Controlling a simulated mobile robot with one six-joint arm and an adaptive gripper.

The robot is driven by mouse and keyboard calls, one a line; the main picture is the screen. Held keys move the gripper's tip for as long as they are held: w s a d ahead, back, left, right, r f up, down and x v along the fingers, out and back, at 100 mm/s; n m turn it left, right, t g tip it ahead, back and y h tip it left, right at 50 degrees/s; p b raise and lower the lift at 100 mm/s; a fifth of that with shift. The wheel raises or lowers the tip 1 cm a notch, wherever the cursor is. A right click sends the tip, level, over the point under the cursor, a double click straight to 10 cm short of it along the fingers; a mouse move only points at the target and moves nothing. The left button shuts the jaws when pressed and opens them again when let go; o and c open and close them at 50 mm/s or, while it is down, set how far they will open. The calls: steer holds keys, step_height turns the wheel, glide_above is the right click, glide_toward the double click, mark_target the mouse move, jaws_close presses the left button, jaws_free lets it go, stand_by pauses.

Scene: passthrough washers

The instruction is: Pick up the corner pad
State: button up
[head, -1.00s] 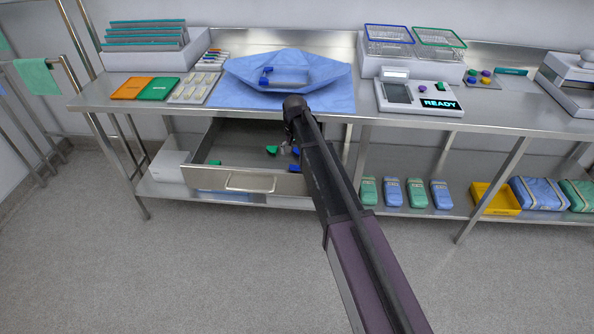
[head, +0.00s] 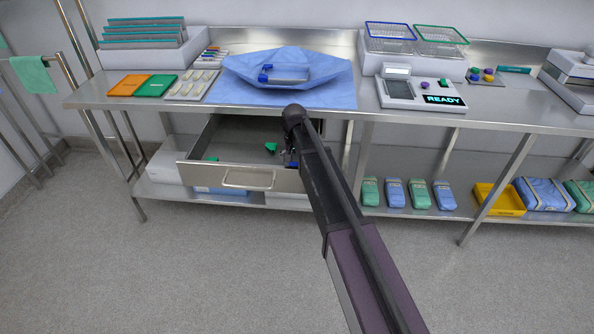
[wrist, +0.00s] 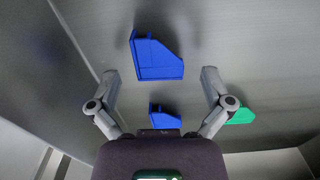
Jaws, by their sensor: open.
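A blue pad with one slanted corner (wrist: 156,58) lies on the drawer floor, just ahead of my fingertips in the wrist view. A smaller-looking blue piece (wrist: 164,118) lies between my fingers, closer to the palm and partly hidden by it. A green piece (wrist: 241,116) lies outside the right finger. My gripper (wrist: 160,78) is open and empty, its fingers spread above the drawer floor. In the head view my gripper (head: 291,160) is down in the drawer's right part, mostly hidden by my arm, which also hides the blue pieces.
The open drawer (head: 240,179) has raised metal walls around my gripper. Green pieces (head: 270,148) lie inside it. The steel table (head: 365,112) overhangs behind, with a blue cloth (head: 330,98) and a READY device (head: 410,95) on top. Packs (head: 395,192) stand on the lower shelf.

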steer(key=shift+f, duration=0.15)
stand_by(0.5)
steer(key=c, duration=0.9)
steer(key=shift+o, duration=0.2)
